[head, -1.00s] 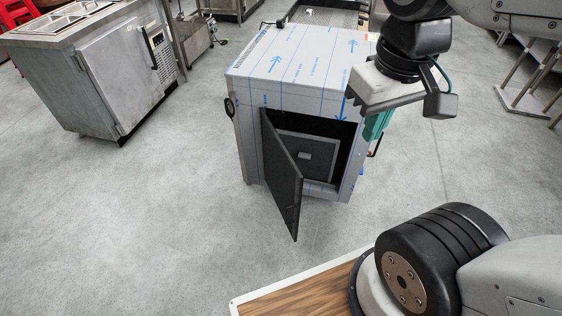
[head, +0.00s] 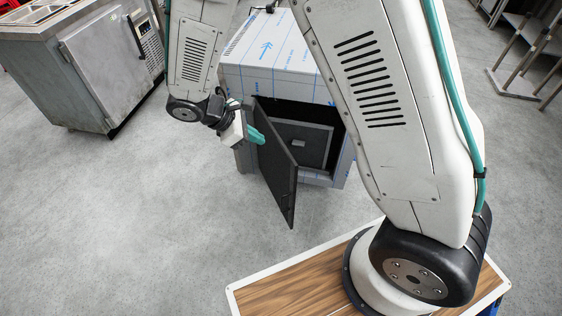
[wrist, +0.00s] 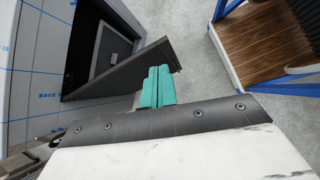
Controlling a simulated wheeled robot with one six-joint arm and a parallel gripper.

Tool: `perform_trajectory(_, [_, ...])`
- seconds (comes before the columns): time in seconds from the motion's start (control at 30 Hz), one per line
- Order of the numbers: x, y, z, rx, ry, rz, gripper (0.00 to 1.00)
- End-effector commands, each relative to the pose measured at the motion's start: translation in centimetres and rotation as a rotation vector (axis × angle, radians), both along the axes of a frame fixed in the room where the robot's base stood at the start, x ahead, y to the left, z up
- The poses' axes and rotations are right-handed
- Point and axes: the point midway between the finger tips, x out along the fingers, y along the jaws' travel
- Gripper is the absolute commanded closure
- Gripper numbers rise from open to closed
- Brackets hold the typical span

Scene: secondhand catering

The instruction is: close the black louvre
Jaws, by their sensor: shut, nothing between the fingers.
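The black louvre (head: 277,172) is a dark hinged panel on the front of a steel cabinet (head: 270,70) wrapped in blue-marked film. It stands open, hinged at the opening's left side, with its free edge swung out towards me. In the wrist view the louvre (wrist: 125,77) shows just beyond my fingers. My gripper (head: 255,135) has teal fingers, shut and empty, at the louvre's outer left face near its upper hinge end. The fingers also show in the wrist view (wrist: 157,87). I cannot tell whether they touch the panel.
The cabinet's dark interior (head: 300,143) holds a grey inner panel with a small block on it. My wood-topped base (head: 290,285) is in front, with bare floor between it and the cabinet. A worn steel fridge counter (head: 100,75) stands at the back left.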

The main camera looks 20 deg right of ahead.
Motion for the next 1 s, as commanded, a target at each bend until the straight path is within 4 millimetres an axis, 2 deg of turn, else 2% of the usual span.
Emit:
perform_trajectory(0.03, [0.2, 1.0, -2.2, -0.025, 0.034, 0.058, 1.0])
perform_trajectory(0.2, [0.6, 2.8, -6.6, -0.073, 0.101, 0.192, 1.0])
perform_trajectory(0.4, [0.6, 3.1, -8.7, -0.091, 0.128, 0.244, 1.0])
perform_trajectory(0.57, [0.6, 1.5, -10.2, -0.093, 0.13, 0.243, 1.0])
perform_trajectory(0.93, [0.7, -4.0, -15.7, -0.091, 0.13, 0.241, 1.0])
perform_trajectory(1.0, [0.8, -5.2, -15.4, -0.089, 0.126, 0.239, 1.0])
